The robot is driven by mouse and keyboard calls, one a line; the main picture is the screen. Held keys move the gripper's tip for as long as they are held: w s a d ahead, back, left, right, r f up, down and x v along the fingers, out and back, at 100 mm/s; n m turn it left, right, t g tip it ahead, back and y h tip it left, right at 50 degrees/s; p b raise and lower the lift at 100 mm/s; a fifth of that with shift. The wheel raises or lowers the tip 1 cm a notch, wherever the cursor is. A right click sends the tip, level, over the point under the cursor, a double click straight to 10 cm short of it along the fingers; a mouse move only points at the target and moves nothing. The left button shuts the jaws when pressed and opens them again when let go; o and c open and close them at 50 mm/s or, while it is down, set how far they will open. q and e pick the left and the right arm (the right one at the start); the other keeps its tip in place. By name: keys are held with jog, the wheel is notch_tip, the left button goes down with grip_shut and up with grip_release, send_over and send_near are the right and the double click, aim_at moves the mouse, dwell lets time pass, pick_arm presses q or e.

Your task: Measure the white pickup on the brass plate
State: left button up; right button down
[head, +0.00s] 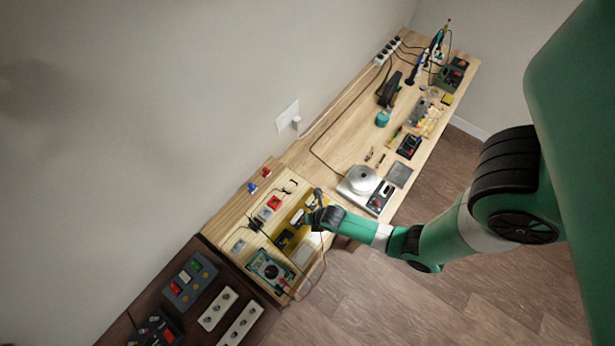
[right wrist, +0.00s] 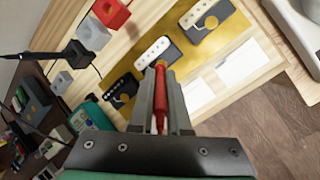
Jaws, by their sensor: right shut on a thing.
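The brass plate (right wrist: 213,58) lies on the bench and also shows in the head view (head: 289,221). On it, in the right wrist view, are a dark pickup with a white strip (right wrist: 207,14), a second white-strip pickup (right wrist: 153,52), and a black pickup (right wrist: 121,91). My right gripper (right wrist: 160,72) is shut on a red probe (right wrist: 160,98) whose tip points toward the middle pickup. Whether the tip touches it I cannot tell. In the head view my right gripper (head: 317,200) is over the plate and hides part of it. The teal multimeter (head: 269,271) lies to the left.
Red (right wrist: 110,12) and grey (right wrist: 88,32) blocks stand beside the plate. White rectangles (right wrist: 242,65) lie on its other side. A silver scale (head: 364,181) stands to the right in the head view. Thin leads run near the multimeter and my right gripper.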

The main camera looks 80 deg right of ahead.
jog(key=shift+f+b, duration=0.5)
jog(key=shift+f, duration=0.1)
dwell(0.6)
dwell(2.3)
notch_tip(320, 180, up, 5)
jog(key=p, duration=0.5)
jog(key=shift+f, duration=0.15)
jog(key=shift+r+p, duration=0.4)
jog(key=shift+r, duration=0.25)
